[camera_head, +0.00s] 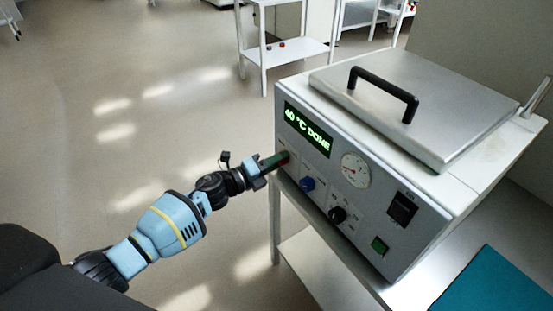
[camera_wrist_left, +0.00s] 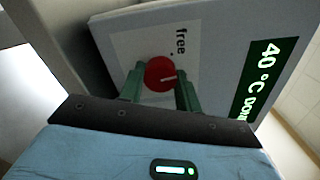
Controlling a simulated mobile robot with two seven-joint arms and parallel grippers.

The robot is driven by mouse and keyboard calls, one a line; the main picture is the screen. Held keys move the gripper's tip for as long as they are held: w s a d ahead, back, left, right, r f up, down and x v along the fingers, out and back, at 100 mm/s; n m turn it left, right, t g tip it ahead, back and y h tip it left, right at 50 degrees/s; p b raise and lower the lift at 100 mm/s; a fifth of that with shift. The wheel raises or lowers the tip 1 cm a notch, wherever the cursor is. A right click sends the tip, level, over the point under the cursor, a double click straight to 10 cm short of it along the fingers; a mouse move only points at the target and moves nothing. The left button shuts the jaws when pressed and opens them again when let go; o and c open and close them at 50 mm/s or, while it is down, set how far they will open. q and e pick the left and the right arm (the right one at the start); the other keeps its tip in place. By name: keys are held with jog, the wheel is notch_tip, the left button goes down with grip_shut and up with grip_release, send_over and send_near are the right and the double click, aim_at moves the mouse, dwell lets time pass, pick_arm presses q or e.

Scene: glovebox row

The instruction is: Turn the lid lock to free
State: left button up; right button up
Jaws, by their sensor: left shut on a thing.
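The lid lock is a round red knob (camera_wrist_left: 160,74) on a pale label of the grey front panel. Its white mark points right in the left wrist view. The word "free" (camera_wrist_left: 181,40) is printed above and right of the knob there. My left gripper (camera_wrist_left: 160,88) has its green fingers on both sides of the knob and is shut on it. In the head view the left gripper (camera_head: 278,160) reaches the panel's left end, mostly hiding the knob. The steel lid (camera_head: 420,95) with a black handle lies closed on top. My right gripper is not in view.
The display (camera_head: 307,129) reads "40 °C DONE". A gauge (camera_head: 355,170), a blue knob (camera_head: 307,184), a black knob (camera_head: 337,215), a black switch (camera_head: 402,207) and a green button (camera_head: 379,245) share the panel. The floor to the left is open.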

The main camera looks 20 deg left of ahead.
pick_arm(q)
jog(key=shift+r+n+p, duration=0.1)
jog(key=shift+n+p, duration=0.85)
jog(key=shift+n, duration=2.75)
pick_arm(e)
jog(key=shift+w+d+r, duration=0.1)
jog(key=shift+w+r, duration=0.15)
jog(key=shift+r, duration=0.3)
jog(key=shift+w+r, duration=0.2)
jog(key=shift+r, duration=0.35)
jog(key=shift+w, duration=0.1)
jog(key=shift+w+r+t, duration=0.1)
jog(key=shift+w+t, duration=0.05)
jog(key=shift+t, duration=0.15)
pick_arm(q)
jog(key=o, duration=1)
jog(key=shift+c, duration=0.2)
jog(key=v, duration=0.8)
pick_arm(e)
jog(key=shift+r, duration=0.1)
